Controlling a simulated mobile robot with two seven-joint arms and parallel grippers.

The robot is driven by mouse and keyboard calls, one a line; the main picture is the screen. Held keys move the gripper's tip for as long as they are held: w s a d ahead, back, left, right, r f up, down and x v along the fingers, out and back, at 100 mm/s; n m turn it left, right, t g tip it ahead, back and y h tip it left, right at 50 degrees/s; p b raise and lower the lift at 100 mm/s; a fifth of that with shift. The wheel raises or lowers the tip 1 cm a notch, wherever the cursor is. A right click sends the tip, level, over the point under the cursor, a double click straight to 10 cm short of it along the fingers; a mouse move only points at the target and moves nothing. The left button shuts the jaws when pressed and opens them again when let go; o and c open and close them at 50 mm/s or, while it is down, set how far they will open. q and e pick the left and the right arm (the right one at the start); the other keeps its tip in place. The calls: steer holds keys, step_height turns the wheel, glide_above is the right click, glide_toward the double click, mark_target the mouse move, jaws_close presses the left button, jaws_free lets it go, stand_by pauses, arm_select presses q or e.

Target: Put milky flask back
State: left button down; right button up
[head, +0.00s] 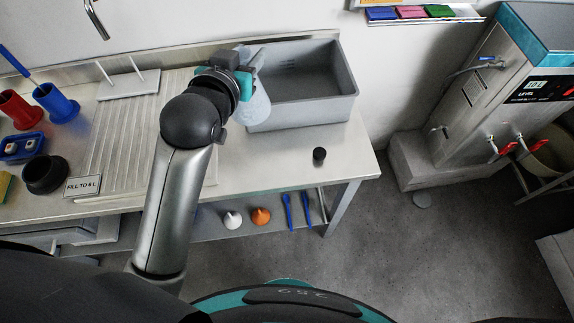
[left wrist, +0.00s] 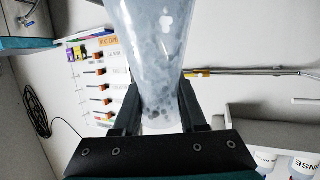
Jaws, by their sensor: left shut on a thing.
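The milky flask (head: 254,104) is a pale, translucent vessel in the head view, in front of the left end of the grey basin. My left gripper (head: 246,72) is shut on it, and my arm partly hides it. In the left wrist view the flask (left wrist: 152,50) stands between the two fingers of my left gripper (left wrist: 158,108). It is whitish, with droplets or speckles inside and its wider part towards the top of the picture. Whether it touches the basin or the counter I cannot tell. My right gripper is not in view.
The grey basin (head: 354,92) stands at the back of the steel counter (head: 275,160). A small black cap (head: 319,154) lies near the right edge. A drying rack (head: 128,86), a red cup (head: 18,110), a blue cup (head: 56,103) and a black bowl (head: 45,175) stand left.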

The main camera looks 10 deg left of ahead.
arm_select(q)
steer(key=shift+d+r, duration=0.1)
steer(key=shift+d, duration=0.25)
step_height(320, 180, down, 6)
steer(key=shift+f+b, duration=0.2)
steer(key=shift+b, duration=0.85)
step_height(320, 180, down, 13)
steer(key=b, duration=0.4)
steer(key=shift+f, duration=0.15)
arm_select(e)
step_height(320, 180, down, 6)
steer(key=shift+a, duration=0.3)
arm_select(q)
steer(key=shift+d+f, duration=0.1)
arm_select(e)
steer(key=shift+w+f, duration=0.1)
arm_select(q)
steer(key=shift+c, duration=2.3)
jaws_free()
